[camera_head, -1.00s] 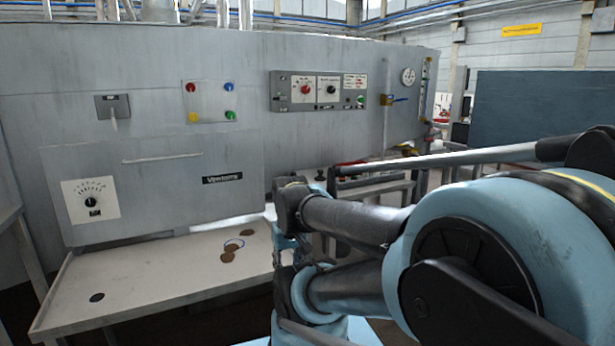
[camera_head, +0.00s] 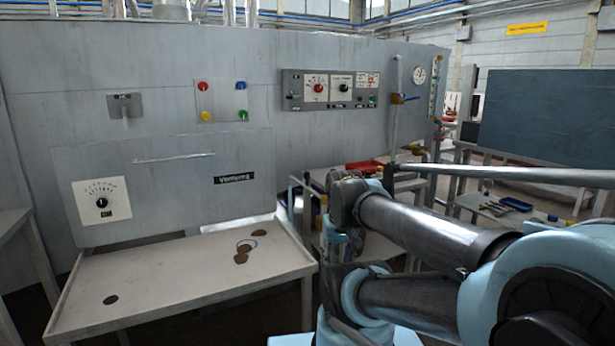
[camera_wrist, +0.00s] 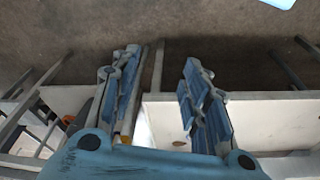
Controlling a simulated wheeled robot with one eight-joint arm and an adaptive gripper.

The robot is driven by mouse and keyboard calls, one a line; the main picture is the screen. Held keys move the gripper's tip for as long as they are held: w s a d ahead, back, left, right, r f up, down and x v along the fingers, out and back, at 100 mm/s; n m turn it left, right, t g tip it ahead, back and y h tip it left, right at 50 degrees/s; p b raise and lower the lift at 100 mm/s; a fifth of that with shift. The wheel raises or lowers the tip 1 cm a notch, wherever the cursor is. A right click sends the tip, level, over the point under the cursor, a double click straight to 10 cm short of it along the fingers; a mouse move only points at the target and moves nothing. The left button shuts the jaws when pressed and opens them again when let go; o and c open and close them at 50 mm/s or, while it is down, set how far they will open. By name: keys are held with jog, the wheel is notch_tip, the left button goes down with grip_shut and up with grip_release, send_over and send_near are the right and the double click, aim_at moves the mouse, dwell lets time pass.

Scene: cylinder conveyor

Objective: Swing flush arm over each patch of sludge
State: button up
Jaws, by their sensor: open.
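Brown sludge patches lie on the white tray top (camera_head: 180,270) below the grey machine in the head view. A brown spot (camera_wrist: 178,143) on a pale surface shows in the wrist view. My gripper (camera_wrist: 160,58) is open, with nothing seen between its fingers and floor beyond their tips. The head view does not show the fingers clearly. I cannot pick out the flush arm with certainty; a vertical pipe with a blue lever (camera_head: 397,99) hangs at the machine's right.
A dark round spot (camera_head: 110,299) is at the tray's front left. The machine front carries coloured buttons (camera_head: 222,101), a control panel (camera_head: 331,90) and a lower panel with a dial (camera_head: 102,202). A cart with a red tray (camera_head: 364,167) stands right of the tray.

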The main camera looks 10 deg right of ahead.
jog(key=w+d+r+m+t+h, duration=0.1)
jog(key=w+r, duration=0.6)
jog(key=w, duration=0.3)
notch_tip(320, 180, up, 12)
jog(key=r+m+t+h, duration=0.1)
jog(key=m+t+h, duration=0.2)
jog(key=m+t, duration=0.15)
send_over(307, 173)
jog(key=s+a, duration=0.5)
jog(key=s, duration=0.4)
jog(key=x, duration=1.6)
jog(key=shift+w+f, duration=0.1)
jog(key=shift+f, duration=0.35)
jog(key=shift+a, duration=0.1)
grip_shut()
